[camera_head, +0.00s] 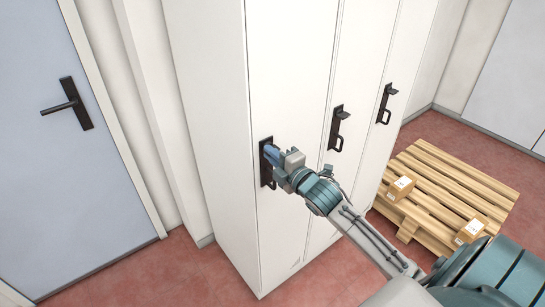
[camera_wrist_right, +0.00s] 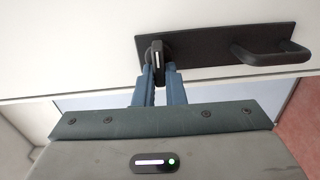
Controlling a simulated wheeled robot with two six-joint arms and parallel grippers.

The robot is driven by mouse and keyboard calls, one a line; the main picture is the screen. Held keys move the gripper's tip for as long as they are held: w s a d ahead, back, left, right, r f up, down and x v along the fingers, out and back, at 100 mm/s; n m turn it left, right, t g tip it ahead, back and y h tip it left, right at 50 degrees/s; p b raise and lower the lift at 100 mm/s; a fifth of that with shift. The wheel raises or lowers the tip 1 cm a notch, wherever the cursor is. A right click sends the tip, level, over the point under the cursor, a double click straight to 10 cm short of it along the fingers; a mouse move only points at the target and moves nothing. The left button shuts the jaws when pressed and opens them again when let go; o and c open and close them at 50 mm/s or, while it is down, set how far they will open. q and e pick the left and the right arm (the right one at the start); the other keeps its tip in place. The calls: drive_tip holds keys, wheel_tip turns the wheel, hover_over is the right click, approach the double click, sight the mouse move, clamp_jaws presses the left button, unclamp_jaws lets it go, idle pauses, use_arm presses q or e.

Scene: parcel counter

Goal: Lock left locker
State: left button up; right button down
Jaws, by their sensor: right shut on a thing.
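The white left locker door (camera_head: 285,70) stands flush with its neighbour, as far as I can see. Its black lock plate (camera_head: 266,180) is partly hidden by my right gripper (camera_head: 272,154). In the right wrist view the plate (camera_wrist_right: 210,50) carries a small black turn knob (camera_wrist_right: 158,52) with a white line, and a black pull handle (camera_wrist_right: 270,53) to the right. My right gripper (camera_wrist_right: 158,84) has its blue fingers on both sides of the knob, shut on it. The white line runs across the long direction of the plate. My left gripper is not in view.
Two more locker doors with black handles (camera_head: 337,130) (camera_head: 385,104) are to the right. A wooden pallet (camera_head: 455,180) with small cardboard boxes (camera_head: 400,187) (camera_head: 469,232) lies on the red floor. A blue door (camera_head: 50,180) is at the left.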

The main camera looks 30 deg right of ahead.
drive_tip(key=shift+f, duration=0.1)
idle(0.3)
drive_tip(key=c, duration=1.5)
unclamp_jaws()
drive_tip(key=shift+s, duration=0.15)
drive_tip(key=s+b, duration=0.2)
drive_tip(key=s, duration=0.8)
drive_tip(key=shift+s+d, duration=0.25)
drive_tip(key=shift+d, duration=0.15)
